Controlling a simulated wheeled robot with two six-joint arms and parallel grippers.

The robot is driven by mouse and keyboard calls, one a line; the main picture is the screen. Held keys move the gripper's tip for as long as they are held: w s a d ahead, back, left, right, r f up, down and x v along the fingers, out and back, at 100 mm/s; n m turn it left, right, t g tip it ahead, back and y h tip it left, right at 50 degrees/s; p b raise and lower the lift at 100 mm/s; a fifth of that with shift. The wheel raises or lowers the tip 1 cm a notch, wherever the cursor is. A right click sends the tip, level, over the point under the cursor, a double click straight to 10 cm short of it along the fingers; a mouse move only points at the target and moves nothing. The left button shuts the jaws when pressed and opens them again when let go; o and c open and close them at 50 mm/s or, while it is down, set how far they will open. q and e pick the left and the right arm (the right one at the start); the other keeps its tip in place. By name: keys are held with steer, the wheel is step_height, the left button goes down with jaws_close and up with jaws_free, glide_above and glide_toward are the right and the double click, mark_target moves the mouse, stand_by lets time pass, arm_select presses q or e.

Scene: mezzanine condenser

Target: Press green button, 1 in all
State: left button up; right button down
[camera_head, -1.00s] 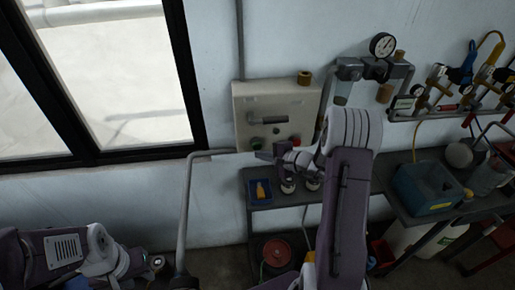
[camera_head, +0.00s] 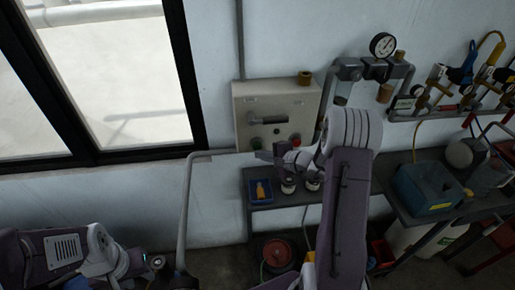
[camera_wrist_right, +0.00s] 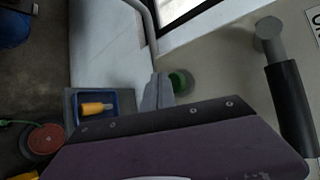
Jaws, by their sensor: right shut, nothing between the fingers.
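The green button (camera_head: 256,143) is at the lower left of the beige control box (camera_head: 245,102) on the wall. It also shows in the right wrist view (camera_wrist_right: 182,82), in a dark round collar. My right gripper (camera_head: 262,155) is shut and empty, just below the button in the head view. In the right wrist view its fingertips (camera_wrist_right: 159,88) are close by the button's left side and overlap its edge. I cannot tell whether they touch it. My left gripper (camera_head: 155,263) is low at the left, far from the box; its jaws are too small to read.
The box also carries a black lever handle (camera_head: 268,120) and a red button (camera_head: 295,141). A blue tray (camera_head: 252,193) with a yellow item sits on the bench below. A grey pipe (camera_head: 187,205) rises left of it. A pressure gauge (camera_head: 383,45) is at upper right.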

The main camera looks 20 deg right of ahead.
stand_by(0.9)
steer(key=shift+w+d+b, duration=0.1)
steer(key=shift+w+b, duration=0.3)
steer(key=shift+b, duration=0.05)
steer(key=shift+w+d, duration=0.1)
steer(key=shift+w, duration=0.45)
stand_by(0.6)
steer(key=shift+s+a+b, duration=0.2)
steer(key=shift+s+b, duration=0.75)
